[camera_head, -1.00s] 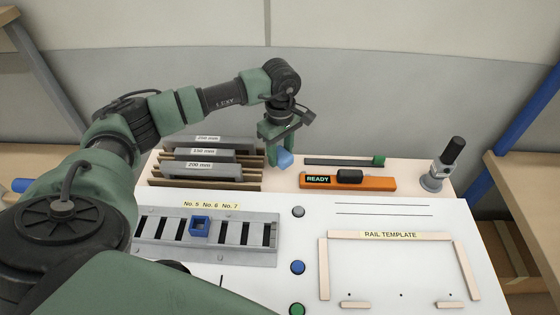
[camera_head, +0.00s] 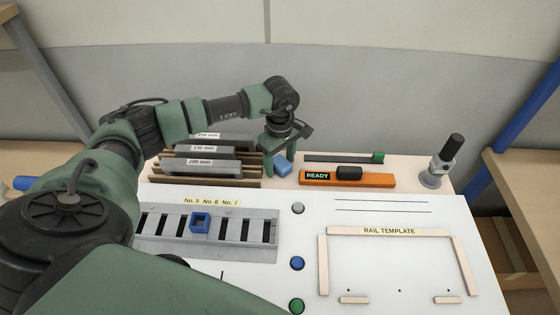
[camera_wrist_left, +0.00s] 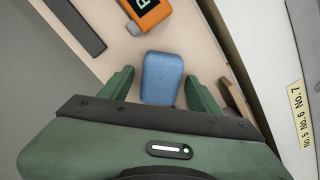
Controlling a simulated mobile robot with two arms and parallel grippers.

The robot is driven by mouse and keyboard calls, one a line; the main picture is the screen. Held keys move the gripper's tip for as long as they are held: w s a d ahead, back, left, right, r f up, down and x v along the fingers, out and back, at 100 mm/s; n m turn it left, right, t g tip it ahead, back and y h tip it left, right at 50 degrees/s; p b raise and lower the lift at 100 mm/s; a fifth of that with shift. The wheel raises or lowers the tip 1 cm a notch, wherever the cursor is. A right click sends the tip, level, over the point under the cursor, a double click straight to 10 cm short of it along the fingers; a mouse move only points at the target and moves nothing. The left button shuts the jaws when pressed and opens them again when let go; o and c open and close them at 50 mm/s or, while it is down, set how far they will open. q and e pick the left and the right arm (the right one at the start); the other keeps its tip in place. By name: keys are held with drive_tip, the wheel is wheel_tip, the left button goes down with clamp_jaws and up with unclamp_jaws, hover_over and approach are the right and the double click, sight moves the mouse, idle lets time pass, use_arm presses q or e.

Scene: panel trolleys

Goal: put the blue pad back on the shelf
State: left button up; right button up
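The blue pad (camera_head: 283,166) rests on the pale shelf strip (camera_head: 420,190) along the back of the bench, right of the labelled rack. My left gripper (camera_head: 280,155) is above and around it, pointing down. In the left wrist view the pad (camera_wrist_left: 163,78) lies between the two green fingertips (camera_wrist_left: 160,88). A gap shows at the left finger, and the right finger is very close to the pad or beside it. The fingers look open. My right gripper is not in view.
The labelled rack (camera_head: 205,182) stands close to the left of my gripper. An orange READY device (camera_head: 375,181) and a dark bar with a green end (camera_head: 335,160) lie to the right. A grey slotted holder (camera_head: 255,217) with a blue square piece (camera_head: 200,222) lies in front.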

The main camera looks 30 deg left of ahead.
sight(280, 161)
use_arm(q)
drive_tip(key=shift+r, duration=0.45)
wheel_tip(280, 161, up, 12)
drive_tip(key=b, duration=0.1)
drive_tip(key=shift+f+b, duration=0.25)
drive_tip(key=shift+b, duration=0.15)
